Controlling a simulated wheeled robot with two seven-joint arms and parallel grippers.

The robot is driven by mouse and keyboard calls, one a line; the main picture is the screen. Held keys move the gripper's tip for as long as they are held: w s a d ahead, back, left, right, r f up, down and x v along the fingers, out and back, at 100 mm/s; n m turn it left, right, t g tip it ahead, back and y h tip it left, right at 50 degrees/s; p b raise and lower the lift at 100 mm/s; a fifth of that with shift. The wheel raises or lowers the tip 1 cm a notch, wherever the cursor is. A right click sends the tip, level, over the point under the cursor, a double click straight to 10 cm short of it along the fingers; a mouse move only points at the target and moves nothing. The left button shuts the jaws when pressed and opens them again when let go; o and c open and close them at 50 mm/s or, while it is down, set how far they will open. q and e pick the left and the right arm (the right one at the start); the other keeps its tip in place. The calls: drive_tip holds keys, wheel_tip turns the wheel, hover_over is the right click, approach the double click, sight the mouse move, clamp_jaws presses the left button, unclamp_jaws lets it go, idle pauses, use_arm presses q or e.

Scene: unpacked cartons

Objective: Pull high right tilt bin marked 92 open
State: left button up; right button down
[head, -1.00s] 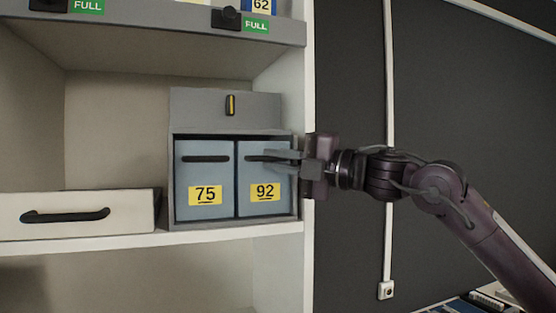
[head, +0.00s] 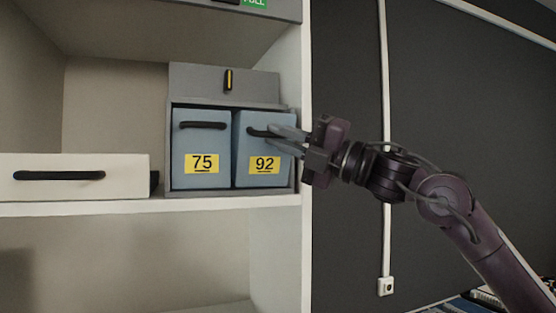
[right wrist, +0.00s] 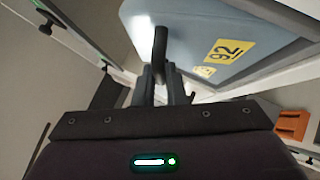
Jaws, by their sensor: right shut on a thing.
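The tilt bin marked 92 (head: 264,177) is a blue-grey bin front with a yellow label, on the right side of a grey housing on the shelf. Its top leans a little out of the housing. It also shows in the right wrist view (right wrist: 190,30). Its black handle (head: 257,133) is near the top; in the right wrist view the handle (right wrist: 160,48) runs down between my fingers. My right gripper (head: 283,136) comes from the right and is shut on this handle. My left gripper is not in view.
The bin marked 75 (head: 202,176) stands closed directly left of bin 92. A white drawer (head: 75,178) with a black handle is at left. The shelf's right upright (head: 306,100) is close to my gripper.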

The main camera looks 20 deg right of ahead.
drive_tip(key=shift+s+f+n+g+y+b, duration=0.35)
drive_tip(key=shift+s+f+n+y+b, duration=0.35)
drive_tip(key=shift+n+b, duration=0.5)
drive_tip(key=shift+s+f+n+g+y+b, duration=0.35)
drive_tip(key=shift+f+n+y+b, duration=0.4)
drive_tip(key=shift+n+y+b, duration=0.35)
drive_tip(key=shift+s+f+n+g+y+b, duration=0.3)
drive_tip(key=shift+s+f+n+y+b, duration=0.35)
drive_tip(key=shift+n+b, duration=0.6)
drive_tip(key=shift+w, duration=0.1)
drive_tip(key=c, duration=1.5)
unclamp_jaws()
